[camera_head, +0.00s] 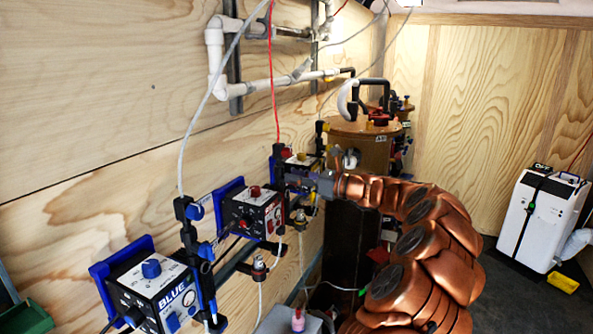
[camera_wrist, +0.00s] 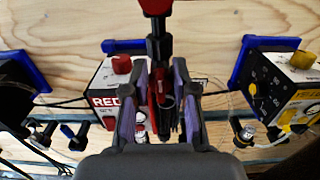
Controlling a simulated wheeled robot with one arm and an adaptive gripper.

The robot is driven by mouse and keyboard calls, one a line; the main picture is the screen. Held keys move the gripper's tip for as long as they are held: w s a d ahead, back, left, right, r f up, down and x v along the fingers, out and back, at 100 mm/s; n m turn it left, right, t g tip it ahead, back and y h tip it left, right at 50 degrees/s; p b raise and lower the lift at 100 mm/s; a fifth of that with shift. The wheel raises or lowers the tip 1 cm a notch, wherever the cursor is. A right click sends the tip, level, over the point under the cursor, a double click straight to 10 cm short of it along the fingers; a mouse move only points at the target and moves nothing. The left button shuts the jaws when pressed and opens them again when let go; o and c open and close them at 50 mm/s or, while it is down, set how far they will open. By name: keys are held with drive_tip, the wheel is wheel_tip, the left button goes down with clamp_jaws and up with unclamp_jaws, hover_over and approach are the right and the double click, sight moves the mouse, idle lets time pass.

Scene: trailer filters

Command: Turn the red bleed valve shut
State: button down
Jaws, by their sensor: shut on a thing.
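In the wrist view, the red bleed valve (camera_wrist: 159,84) sits on a black upright fitting (camera_wrist: 157,48), in front of the white box marked RED. My gripper (camera_wrist: 161,82) has its purple-padded fingers on either side of the valve and is shut on it. The lower part of the valve is partly hidden between the fingers. In the head view, my gripper (camera_head: 298,178) is at the fittings along the wooden wall, and I cannot make out the valve there.
The red-marked box (camera_head: 252,212), blue-marked box (camera_head: 150,292) and yellow-knobbed box (camera_wrist: 290,82) stand along the wall. Black tubes and small bottles hang close below. A brown cylinder (camera_head: 355,150) stands just behind my gripper. A white machine (camera_head: 540,220) is at far right.

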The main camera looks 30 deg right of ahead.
drive_tip(key=c, duration=0.9)
unclamp_jaws()
drive_tip(key=shift+c, duration=0.2)
drive_tip(key=shift+s+d, duration=0.1)
drive_tip(key=v, duration=1.1)
drive_tip(key=shift+s+d, duration=0.25)
drive_tip(key=shift+s, duration=0.1)
drive_tip(key=shift+f, duration=0.1)
